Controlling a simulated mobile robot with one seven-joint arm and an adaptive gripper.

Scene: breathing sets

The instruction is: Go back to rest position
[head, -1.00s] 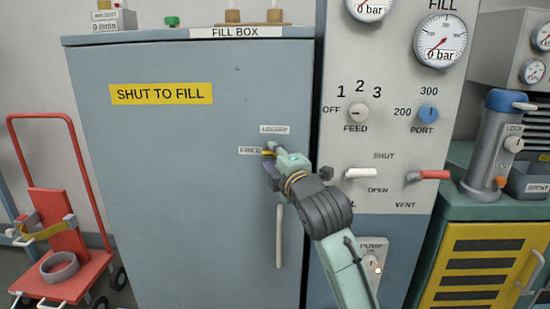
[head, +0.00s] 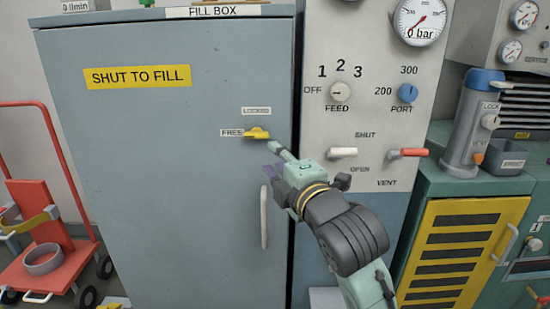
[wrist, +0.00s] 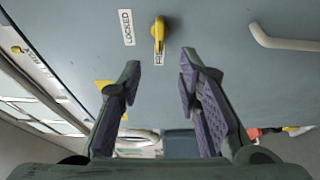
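My gripper (head: 268,160) is in front of the grey fill box door (head: 150,170), to the right of its middle. In the wrist view my gripper (wrist: 160,75) has its two fingers spread apart with nothing between them. A yellow latch handle (head: 257,133) on the door lies beside the FREE label, below the LOCKED label. The yellow latch also shows in the wrist view (wrist: 158,34), beyond the fingertips and apart from them. The box door appears shut. The white door handle (head: 264,217) is below my gripper.
Right of the box is a panel with a FEED knob (head: 340,92), a blue PORT knob (head: 407,92), a white lever (head: 342,153) and a red lever (head: 408,153). A green cabinet (head: 460,250) stands at the right. A red cart (head: 50,240) stands at the left.

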